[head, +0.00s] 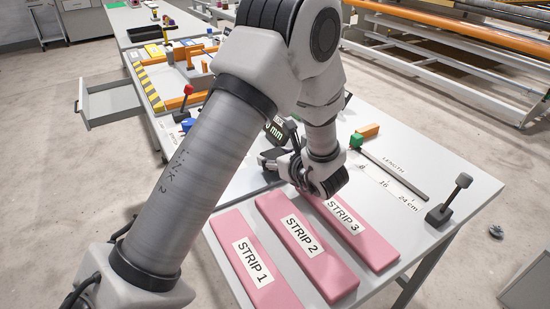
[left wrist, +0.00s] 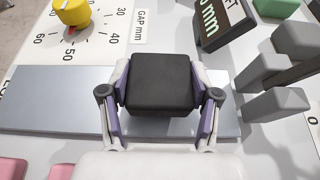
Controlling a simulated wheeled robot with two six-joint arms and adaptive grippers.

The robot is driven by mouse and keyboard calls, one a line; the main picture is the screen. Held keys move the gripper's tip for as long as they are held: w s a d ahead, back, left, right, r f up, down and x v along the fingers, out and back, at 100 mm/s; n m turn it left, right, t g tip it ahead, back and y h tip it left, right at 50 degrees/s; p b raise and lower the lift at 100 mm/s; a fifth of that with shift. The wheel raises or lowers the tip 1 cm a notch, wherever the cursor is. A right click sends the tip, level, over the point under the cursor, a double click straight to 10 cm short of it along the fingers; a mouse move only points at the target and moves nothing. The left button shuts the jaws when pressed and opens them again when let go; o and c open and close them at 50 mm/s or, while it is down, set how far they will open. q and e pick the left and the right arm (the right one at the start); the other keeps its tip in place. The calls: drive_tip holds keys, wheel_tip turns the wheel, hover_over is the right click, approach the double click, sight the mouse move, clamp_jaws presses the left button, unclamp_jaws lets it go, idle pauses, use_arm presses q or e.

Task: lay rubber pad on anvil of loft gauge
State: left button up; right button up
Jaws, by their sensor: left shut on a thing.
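My left gripper (left wrist: 161,86) is shut on the black square rubber pad (left wrist: 160,82), one finger on each side of it. In the head view the left gripper (head: 282,165) is beside the dark loft gauge display (head: 275,131), which also shows in the left wrist view (left wrist: 219,22). The pad is over a flat grey plate (left wrist: 50,98); whether this is the anvil, and whether the pad touches it, I cannot tell. Grey blocks (left wrist: 276,104) stand to the right of the gripper. My right gripper is not in view.
A yellow knob (left wrist: 71,11) on a gap dial stands at upper left. Pink strips, labelled STRIP 1 (head: 240,243), STRIP 2 (head: 322,267) and STRIP 3 (head: 375,249), lie at the table's front. A dark lever (head: 447,200) stands at the right edge.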

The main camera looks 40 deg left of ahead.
use_arm(q)
drive_tip(key=shift+w+a+f, duration=0.1)
drive_tip(key=shift+f, duration=0.7)
drive_tip(key=o, duration=1.2)
